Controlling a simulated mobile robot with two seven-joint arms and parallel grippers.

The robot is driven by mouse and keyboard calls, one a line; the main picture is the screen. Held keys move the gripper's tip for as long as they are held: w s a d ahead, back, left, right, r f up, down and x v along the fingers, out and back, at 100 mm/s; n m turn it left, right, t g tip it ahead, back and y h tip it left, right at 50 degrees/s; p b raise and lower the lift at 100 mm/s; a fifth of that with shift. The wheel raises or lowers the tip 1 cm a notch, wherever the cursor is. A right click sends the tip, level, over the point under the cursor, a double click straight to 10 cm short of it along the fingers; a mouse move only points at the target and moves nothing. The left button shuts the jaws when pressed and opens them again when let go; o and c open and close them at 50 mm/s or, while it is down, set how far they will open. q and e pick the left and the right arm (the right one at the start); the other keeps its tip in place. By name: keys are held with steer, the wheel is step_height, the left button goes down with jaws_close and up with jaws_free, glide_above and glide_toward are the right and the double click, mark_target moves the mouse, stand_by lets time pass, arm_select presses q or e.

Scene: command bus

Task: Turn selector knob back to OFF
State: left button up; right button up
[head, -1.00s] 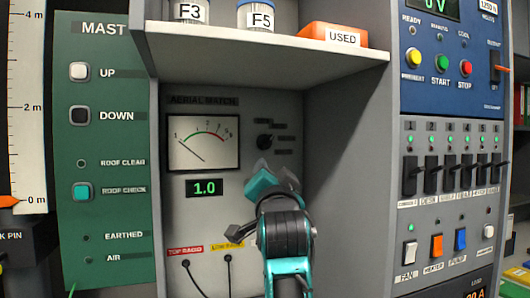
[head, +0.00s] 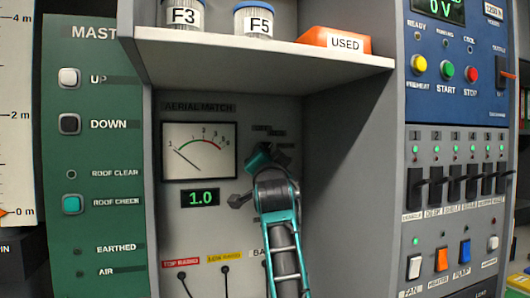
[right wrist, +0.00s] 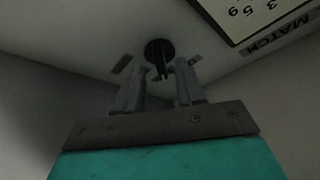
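The black round selector knob (right wrist: 160,52) sits on the grey AERIAL MATCH panel (head: 175,228), with small dark label plates around it. In the head view my right arm and gripper cover most or all of it. My right gripper (right wrist: 160,80) is open, one finger to each side just below the knob in the right wrist view. The knob's lower pointer part shows between the fingertips, and I cannot tell whether they touch it. In the head view the teal wrist (head: 259,157) of this gripper is up at the knob's place. My left gripper is not in view.
A meter (head: 199,152) and a green 1.0 display (head: 200,197) are left of the arm. A shelf (head: 260,52) with jars F3, F5 and an orange USED bin (head: 335,40) overhangs the recess. A side wall and switch panel (head: 455,195) stand right.

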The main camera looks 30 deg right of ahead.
steer(key=shift+x, duration=1)
steer(key=shift+c, duration=0.2)
jaws_close()
